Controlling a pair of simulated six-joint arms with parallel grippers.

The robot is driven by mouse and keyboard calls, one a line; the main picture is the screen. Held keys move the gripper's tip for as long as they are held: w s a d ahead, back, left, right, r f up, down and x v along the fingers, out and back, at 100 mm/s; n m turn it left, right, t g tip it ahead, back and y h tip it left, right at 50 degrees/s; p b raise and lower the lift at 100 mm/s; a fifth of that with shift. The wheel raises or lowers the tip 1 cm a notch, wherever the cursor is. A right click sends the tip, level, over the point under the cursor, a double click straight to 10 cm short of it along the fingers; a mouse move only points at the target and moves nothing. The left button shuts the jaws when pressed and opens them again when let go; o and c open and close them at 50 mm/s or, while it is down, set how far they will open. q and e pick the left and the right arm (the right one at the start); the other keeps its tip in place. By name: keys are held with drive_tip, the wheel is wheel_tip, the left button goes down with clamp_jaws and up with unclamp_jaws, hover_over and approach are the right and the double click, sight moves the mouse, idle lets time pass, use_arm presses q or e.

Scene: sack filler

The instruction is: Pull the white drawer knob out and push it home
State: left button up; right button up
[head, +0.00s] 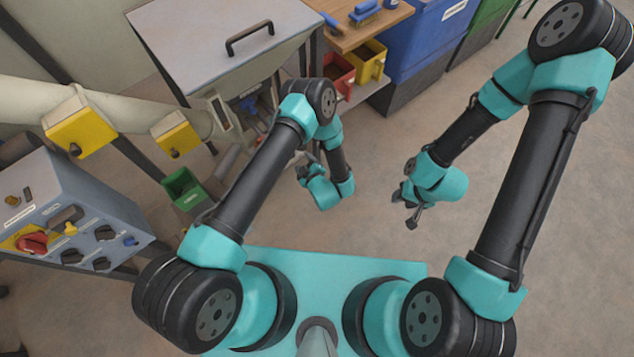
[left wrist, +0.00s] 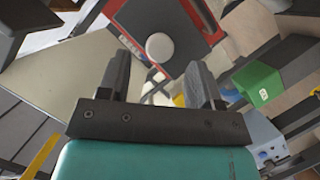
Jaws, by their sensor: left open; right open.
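The white knob (left wrist: 159,46) shows in the left wrist view as a round white disc in front of a dark panel with red edges. My left gripper (left wrist: 160,82) is open, with its two fingers apart and the knob seen just beyond the gap between the tips. Nothing is between the fingers, and I cannot tell the exact distance to the knob. In the head view my left gripper (head: 303,171) hangs in front of the machine beside my forearm. I cannot make out the knob there. My right gripper (head: 407,208) is open and empty over bare floor.
A grey lidded hopper (head: 195,45) with a black handle stands at the back left. A control box (head: 75,205) and a green bin (head: 184,186) are on the left. A workbench with red (head: 338,76) and yellow bins (head: 371,62) is behind. Floor at right is clear.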

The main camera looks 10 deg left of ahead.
use_arm(q)
drive_tip(key=v, duration=1.2)
drive_tip(key=shift+s+r, duration=0.15)
drive_tip(key=w+a+r+m+g+h, duration=0.3)
drive_tip(key=w+a+m+g+h, duration=0.15)
drive_tip(key=a+g+h, duration=0.35)
drive_tip(key=s+a+r+m+g+h, duration=0.3)
drive_tip(key=s+a+r+m, duration=0.4)
drive_tip(key=s+a, duration=0.3)
drive_tip(key=shift+s+a+r+m+g, duration=0.15)
drive_tip(key=shift+s+m+g, duration=0.25)
drive_tip(key=shift+s+m, duration=0.15)
drive_tip(key=shift+c, duration=0.2)
